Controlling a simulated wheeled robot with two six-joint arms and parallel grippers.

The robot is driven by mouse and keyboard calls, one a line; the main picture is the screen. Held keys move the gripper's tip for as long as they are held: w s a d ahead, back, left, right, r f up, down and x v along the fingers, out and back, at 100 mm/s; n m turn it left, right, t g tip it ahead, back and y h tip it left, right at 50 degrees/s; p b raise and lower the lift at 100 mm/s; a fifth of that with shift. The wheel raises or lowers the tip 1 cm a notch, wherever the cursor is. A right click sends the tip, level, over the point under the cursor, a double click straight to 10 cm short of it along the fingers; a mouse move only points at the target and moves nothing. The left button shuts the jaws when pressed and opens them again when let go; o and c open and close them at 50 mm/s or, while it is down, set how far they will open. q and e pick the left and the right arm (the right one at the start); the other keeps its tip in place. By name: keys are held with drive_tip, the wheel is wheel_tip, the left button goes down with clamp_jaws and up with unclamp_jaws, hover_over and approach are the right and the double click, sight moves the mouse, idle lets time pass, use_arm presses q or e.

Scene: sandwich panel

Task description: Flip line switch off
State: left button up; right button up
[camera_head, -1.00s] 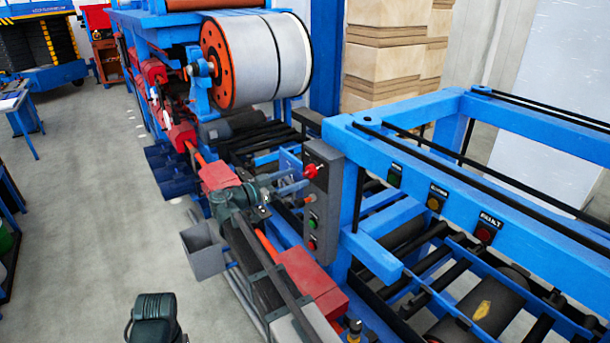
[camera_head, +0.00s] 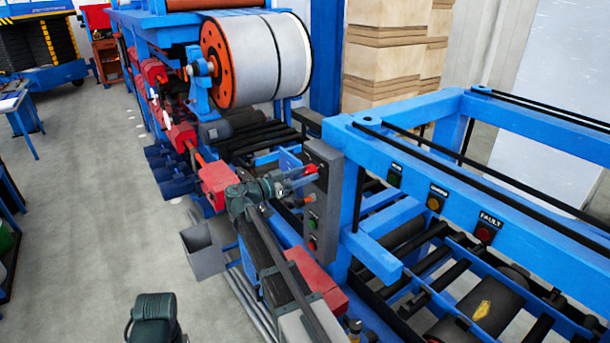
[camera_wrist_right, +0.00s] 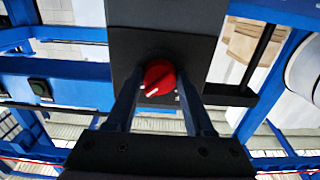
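The line switch is a red rotary knob (camera_head: 311,170) on the upper part of a grey control box (camera_head: 322,215). In the right wrist view the knob (camera_wrist_right: 159,78) sits on a dark plate, and its pale mark points to the lower left. My right gripper (camera_head: 296,175) is at the knob. In the wrist view its two fingers (camera_wrist_right: 158,92) are spread, one on each side of the knob; I cannot tell whether they touch it. In the head view the gripper partly hides the knob.
Below the knob are a green button (camera_head: 312,223) and a red button (camera_head: 312,243). A blue frame (camera_head: 450,170) with labelled buttons, one marked FAULT (camera_head: 484,233), stands to the right. A large roll (camera_head: 260,60) is behind. The floor at the left is open.

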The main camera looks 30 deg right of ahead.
clamp_jaws()
drive_tip(key=shift+n, duration=0.4)
drive_tip(key=n, duration=0.6)
drive_tip(key=shift+n, duration=0.3)
drive_tip(key=n, duration=0.5)
drive_tip(key=shift+s, duration=0.1)
drive_tip(key=n, duration=0.5)
drive_tip(key=shift+r+n, duration=0.1)
drive_tip(key=shift+n, duration=0.2)
drive_tip(key=o, duration=0.9)
unclamp_jaws()
drive_tip(key=shift+c, duration=0.2)
